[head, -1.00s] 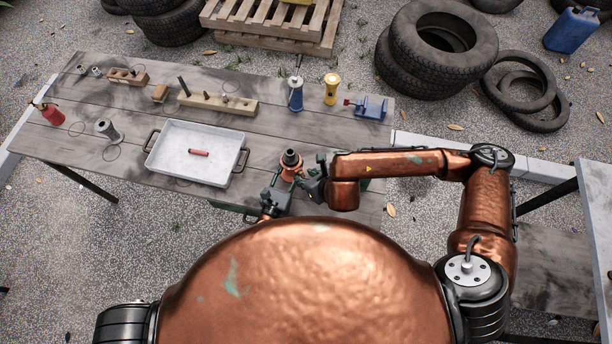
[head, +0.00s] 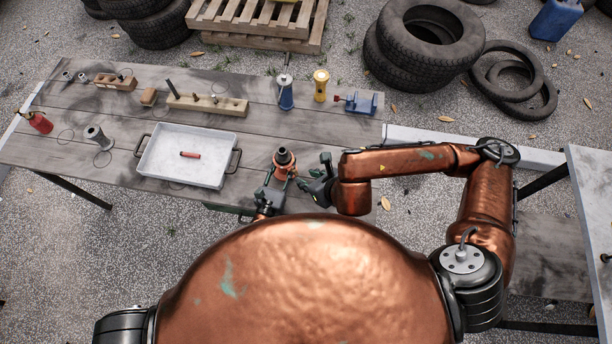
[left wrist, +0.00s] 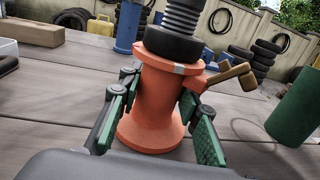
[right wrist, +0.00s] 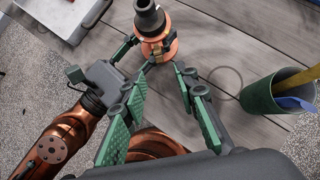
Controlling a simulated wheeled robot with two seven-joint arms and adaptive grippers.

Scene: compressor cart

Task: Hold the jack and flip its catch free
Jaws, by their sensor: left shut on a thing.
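The orange jack (head: 284,172), with a dark threaded screw on top, stands upright at the near edge of the wooden table. My left gripper (head: 272,190) is shut around its body; in the left wrist view, green-padded fingers press both sides of the jack (left wrist: 155,95). A tan-brown lever, seemingly the catch (left wrist: 228,76), sticks out from the jack's upper right there. My right gripper (head: 322,176) is right of the jack, apart from it. In the right wrist view, its fingers (right wrist: 160,85) are spread and empty, pointing toward the jack (right wrist: 155,45).
A green cup (right wrist: 262,98) with items in it stands right of the jack. A grey tray (head: 222,180) with a red object lies to the left. A blue jack (head: 285,95), a yellow one (head: 320,86) and a blue vise (head: 362,103) stand along the far edge.

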